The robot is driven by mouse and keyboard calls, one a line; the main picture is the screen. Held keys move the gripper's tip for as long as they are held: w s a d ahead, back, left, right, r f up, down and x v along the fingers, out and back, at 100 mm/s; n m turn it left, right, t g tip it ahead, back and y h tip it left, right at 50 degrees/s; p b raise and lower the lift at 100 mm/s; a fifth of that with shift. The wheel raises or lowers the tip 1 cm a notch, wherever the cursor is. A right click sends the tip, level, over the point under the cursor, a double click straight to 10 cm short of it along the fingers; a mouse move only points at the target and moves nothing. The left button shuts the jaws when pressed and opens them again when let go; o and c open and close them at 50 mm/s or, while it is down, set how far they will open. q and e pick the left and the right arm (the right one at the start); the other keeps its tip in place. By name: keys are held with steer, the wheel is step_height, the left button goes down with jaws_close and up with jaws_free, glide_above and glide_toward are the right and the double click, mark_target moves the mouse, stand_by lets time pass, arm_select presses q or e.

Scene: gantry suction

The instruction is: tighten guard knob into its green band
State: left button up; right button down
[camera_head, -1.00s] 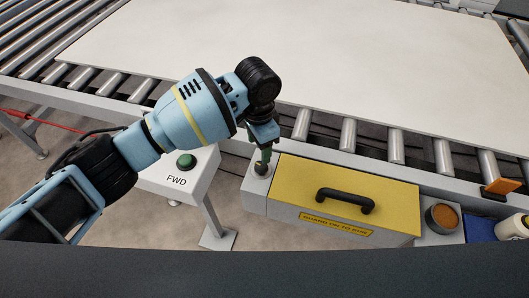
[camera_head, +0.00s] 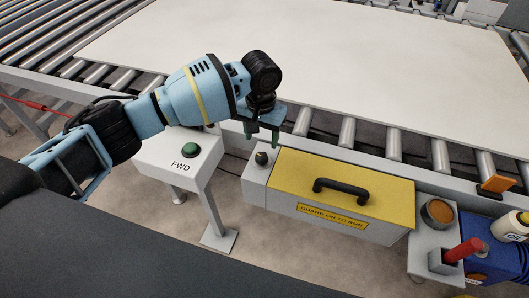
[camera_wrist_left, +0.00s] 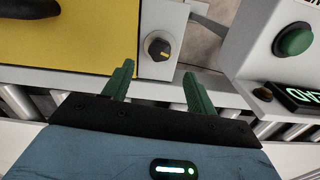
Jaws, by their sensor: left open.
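The guard knob (camera_head: 261,158) is a small dark knob on the pale block at the left end of the yellow guard. In the left wrist view the knob (camera_wrist_left: 158,48) is round and black with a light pointer mark on its face. I cannot make out a green band around it. My left gripper (camera_head: 263,135) is open and empty, its green fingers pointing down just above the knob. In the left wrist view the fingertips (camera_wrist_left: 158,69) are spread, with the knob showing beyond the gap between them. My right gripper is not in view.
The yellow guard (camera_head: 290,180) with a black handle (camera_head: 341,187) lies right of the knob. A FWD box (camera_head: 155,155) with a green button (camera_head: 190,151) stands left. A large white panel (camera_head: 330,60) lies on rollers behind. A cup (camera_head: 437,213) and red-handled item (camera_head: 463,250) sit right.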

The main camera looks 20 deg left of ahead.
mark_target(262, 156)
arm_select(q)
step_height(262, 156, down, 7)
steer(key=shift+f+b, duration=0.1)
steer(key=shift+b, duration=0.25)
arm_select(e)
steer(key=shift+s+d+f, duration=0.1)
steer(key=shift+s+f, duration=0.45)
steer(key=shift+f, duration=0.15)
arm_select(q)
steer(key=c, duration=1)
steer(key=shift+r+m+p, duration=0.25)
steer(key=shift+m+p, duration=0.15)
steer(key=shift+m, duration=0.2)
steer(key=shift+m+p, duration=0.3)
steer(key=shift+m, duration=1.2)
steer(key=shift+f+m, duration=0.1)
steer(key=shift+m, duration=0.4)
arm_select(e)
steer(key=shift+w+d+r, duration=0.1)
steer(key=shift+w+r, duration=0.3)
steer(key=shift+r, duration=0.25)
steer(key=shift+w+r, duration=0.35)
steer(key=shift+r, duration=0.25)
